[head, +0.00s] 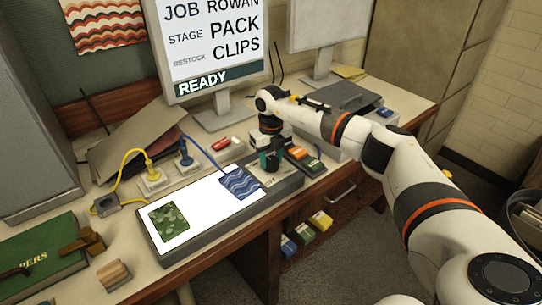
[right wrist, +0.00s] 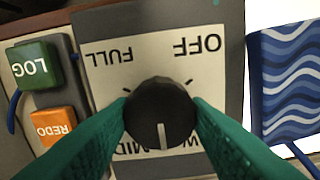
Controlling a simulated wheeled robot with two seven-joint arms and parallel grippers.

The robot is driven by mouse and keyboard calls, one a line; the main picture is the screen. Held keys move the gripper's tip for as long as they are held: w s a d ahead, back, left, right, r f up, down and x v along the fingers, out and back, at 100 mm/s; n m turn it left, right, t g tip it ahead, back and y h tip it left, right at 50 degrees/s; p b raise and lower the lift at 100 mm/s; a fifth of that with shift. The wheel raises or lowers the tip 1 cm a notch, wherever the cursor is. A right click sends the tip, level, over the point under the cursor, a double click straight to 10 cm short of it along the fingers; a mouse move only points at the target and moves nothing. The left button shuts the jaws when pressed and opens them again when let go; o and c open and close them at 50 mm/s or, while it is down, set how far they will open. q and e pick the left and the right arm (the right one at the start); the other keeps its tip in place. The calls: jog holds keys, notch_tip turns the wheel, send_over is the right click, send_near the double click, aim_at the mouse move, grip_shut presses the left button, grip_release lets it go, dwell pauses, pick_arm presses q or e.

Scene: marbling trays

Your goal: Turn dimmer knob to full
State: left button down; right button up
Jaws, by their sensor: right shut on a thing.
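The dimmer knob (right wrist: 160,112) is round and black, with a white pointer line. It sits on a pale label plate (right wrist: 100,85) with FULL, OFF, MID and partly hidden LOW lettering, upside down in the right wrist view. The pointer aims down in that view, between MID and LOW. My right gripper (right wrist: 160,118) has its green fingers closed on both sides of the knob. In the head view my right gripper (head: 270,162) is over the right end of the light box (head: 213,235) and hides the knob. My left gripper is not in view.
A green LOG button (right wrist: 33,65) and an orange REDO button (right wrist: 55,128) are beside the plate. A blue wavy sheet (head: 240,183) and a green marbled sheet (head: 168,220) lie on the lit panel. A monitor (head: 212,45) reading READY stands behind.

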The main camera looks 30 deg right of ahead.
jog(key=m+p, duration=0.2)
jog(key=m, duration=0.4)
jog(key=shift+r+m, duration=0.1)
jog(key=shift+m, duration=0.2)
jog(key=m+p, duration=0.2)
jog(key=m, duration=0.3)
jog(key=m+p, duration=0.3)
jog(key=m, duration=0.3)
jog(key=shift+r+m, duration=0.1)
jog(key=shift+m, duration=0.2)
jog(key=m+p, duration=0.2)
jog(key=m, duration=0.2)
jog(key=shift+m+p, duration=0.65)
jog(key=shift+m, duration=0.15)
jog(key=o, duration=1)
jog(key=shift+f, duration=0.2)
